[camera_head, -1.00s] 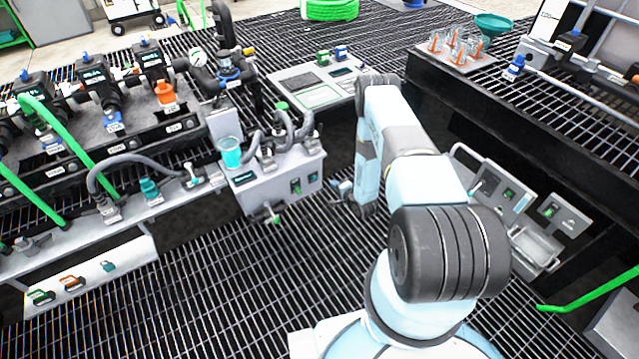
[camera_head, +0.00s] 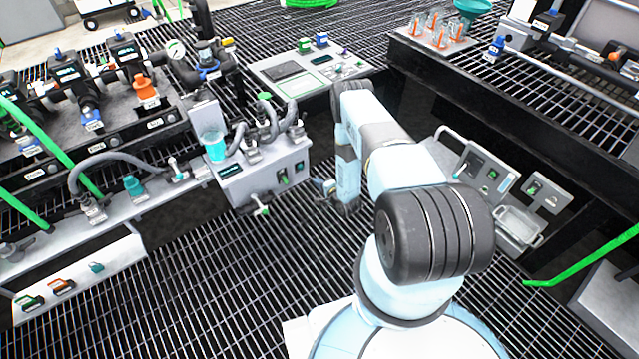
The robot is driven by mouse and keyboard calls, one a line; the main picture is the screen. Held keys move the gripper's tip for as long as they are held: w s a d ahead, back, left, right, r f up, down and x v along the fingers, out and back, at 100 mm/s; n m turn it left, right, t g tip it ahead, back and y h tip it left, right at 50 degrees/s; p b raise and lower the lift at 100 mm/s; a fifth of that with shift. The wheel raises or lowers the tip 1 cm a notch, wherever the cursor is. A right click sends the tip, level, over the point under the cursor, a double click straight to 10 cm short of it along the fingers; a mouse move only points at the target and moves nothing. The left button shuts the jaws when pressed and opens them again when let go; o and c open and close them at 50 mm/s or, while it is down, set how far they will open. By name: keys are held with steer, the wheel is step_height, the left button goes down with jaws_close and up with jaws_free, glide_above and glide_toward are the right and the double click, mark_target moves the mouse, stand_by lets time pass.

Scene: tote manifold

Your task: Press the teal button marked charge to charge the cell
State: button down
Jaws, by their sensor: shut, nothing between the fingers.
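A grey box (camera_head: 262,184) with hoses on top stands left of my arm. It has a small dark display (camera_head: 231,171), green switches (camera_head: 284,179) on its front and a valve (camera_head: 260,206) below. A clear cup with teal liquid (camera_head: 213,146) stands at its left end. I cannot make out a teal button marked charge or a cell, as the labels are too small to read. My gripper (camera_head: 324,188) is small and partly hidden at the end of my arm, just right of the box and apart from it. It is shut and holds nothing.
A control panel (camera_head: 269,76) with small buttons lies behind my arm. Wall units with green switches (camera_head: 533,187) and a metal basket (camera_head: 519,226) are at right. Pipes and valves crowd the left bench. Open grating floor (camera_head: 220,290) lies in front.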

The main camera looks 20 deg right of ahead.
glide_toward(302, 168)
steer(key=f+x, duration=0.1)
steer(key=x, duration=0.5)
steer(key=shift+w+a+r, duration=0.2)
steer(key=shift+w+r, duration=0.05)
